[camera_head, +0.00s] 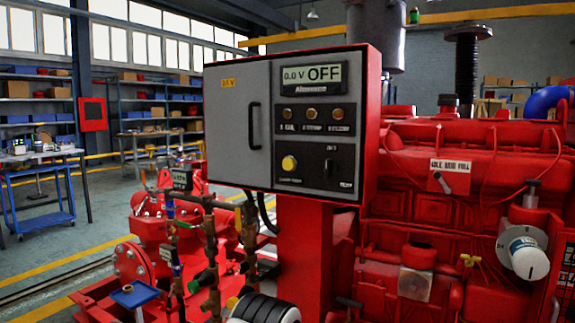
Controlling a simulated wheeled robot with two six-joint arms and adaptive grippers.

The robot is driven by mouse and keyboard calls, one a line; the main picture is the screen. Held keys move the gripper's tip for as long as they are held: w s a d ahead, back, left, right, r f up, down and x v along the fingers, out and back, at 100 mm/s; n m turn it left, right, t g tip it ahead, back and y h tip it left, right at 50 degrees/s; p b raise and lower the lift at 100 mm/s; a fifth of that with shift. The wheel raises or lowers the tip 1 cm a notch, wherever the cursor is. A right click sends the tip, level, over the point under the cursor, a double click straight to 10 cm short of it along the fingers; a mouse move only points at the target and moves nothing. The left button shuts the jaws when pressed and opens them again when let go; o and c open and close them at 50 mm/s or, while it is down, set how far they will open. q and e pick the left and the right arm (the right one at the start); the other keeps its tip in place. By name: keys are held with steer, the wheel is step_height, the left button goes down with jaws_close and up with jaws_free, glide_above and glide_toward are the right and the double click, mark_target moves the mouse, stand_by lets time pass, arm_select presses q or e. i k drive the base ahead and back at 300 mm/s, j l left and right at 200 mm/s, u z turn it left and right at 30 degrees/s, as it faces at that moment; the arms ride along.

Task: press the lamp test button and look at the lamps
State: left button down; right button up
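The control panel (240,165) is a grey box with a red frame on a red post, in the middle of the head view. Its display (310,78) reads "0.0 V OFF". Below it is a row of three small round lamps (311,115), dull amber to reddish, none clearly glowing. A round yellow button (289,163) sits at the lower left of the black face, with a label under it too small to read surely. A black rotary switch (328,168) is to its right.
A red diesel engine (440,180) stands right of and behind the panel, with a white cylinder (527,255) at its side. Red pump and pipework (165,215) are at lower left. A blue cart (45,185) and shelves stand farther left, with open floor between.

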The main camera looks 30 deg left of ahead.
mark_target(289, 164)
steer(key=j+z, duration=0.2)
steer(key=j, duration=0.45)
steer(key=j+z, duration=0.15)
steer(key=j, duration=0.5)
steer(key=k+j+z, duration=0.2)
steer(key=j, duration=0.45)
steer(key=i+j, duration=0.05)
